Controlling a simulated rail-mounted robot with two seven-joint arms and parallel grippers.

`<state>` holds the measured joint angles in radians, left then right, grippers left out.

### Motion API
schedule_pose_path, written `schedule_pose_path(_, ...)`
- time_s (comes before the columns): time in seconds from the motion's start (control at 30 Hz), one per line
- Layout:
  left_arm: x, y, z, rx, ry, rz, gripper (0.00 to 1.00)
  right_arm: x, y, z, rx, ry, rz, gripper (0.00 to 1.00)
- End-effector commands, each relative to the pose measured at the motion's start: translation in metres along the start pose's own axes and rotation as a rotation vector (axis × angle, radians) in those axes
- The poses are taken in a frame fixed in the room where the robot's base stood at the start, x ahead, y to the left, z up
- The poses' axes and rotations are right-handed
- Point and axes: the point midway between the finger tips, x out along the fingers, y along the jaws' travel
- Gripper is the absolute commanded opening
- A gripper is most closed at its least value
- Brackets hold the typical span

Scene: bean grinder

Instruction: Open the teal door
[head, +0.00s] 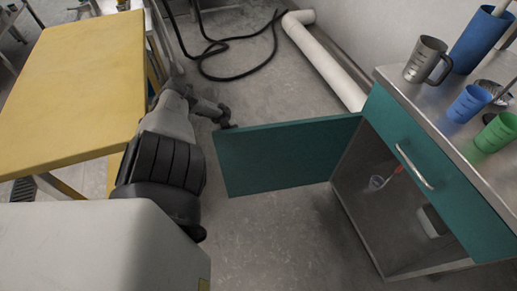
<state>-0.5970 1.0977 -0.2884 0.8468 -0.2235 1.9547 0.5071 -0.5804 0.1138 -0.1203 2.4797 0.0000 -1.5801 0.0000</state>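The teal door (285,155) stands swung wide open from the cabinet (352,160), its face to the left of the opening. The cabinet's inside shows, with a small clear cup (377,182) and a red item in it. My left gripper (225,119) is at the door's free top corner, on its far side. It is small and dark here, and I cannot tell whether it touches the door or is open or shut. My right gripper is not in view.
A yellow-topped table (75,85) stands at the left. A teal drawer (435,175) with a metal handle is above the cabinet opening. A steel mug (422,60), a blue cup (468,104) and a green cup (497,132) stand on the counter. A white pipe (325,60) and black hose (225,45) lie behind.

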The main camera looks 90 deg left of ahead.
Motion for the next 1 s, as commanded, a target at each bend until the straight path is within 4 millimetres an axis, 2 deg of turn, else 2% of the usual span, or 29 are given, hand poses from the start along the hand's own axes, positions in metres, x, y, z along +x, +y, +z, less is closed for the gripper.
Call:
schedule_pose_path(0.47,-0.0027,-0.0044,-0.0021,0.001,0.002,0.006,0.00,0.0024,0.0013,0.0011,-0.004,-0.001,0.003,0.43)
schedule_pose_path(0.5,-0.0027,-0.0043,-0.0022,0.001,0.003,0.006,0.15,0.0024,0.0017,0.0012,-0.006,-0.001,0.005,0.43)
schedule_pose_path(0.73,-0.0026,-0.0040,-0.0019,0.001,0.002,0.006,0.38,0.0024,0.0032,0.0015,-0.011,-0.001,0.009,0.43)
schedule_pose_path(1.0,-0.0026,-0.0037,-0.0029,0.001,0.002,0.006,0.38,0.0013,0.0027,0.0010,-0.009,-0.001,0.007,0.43)
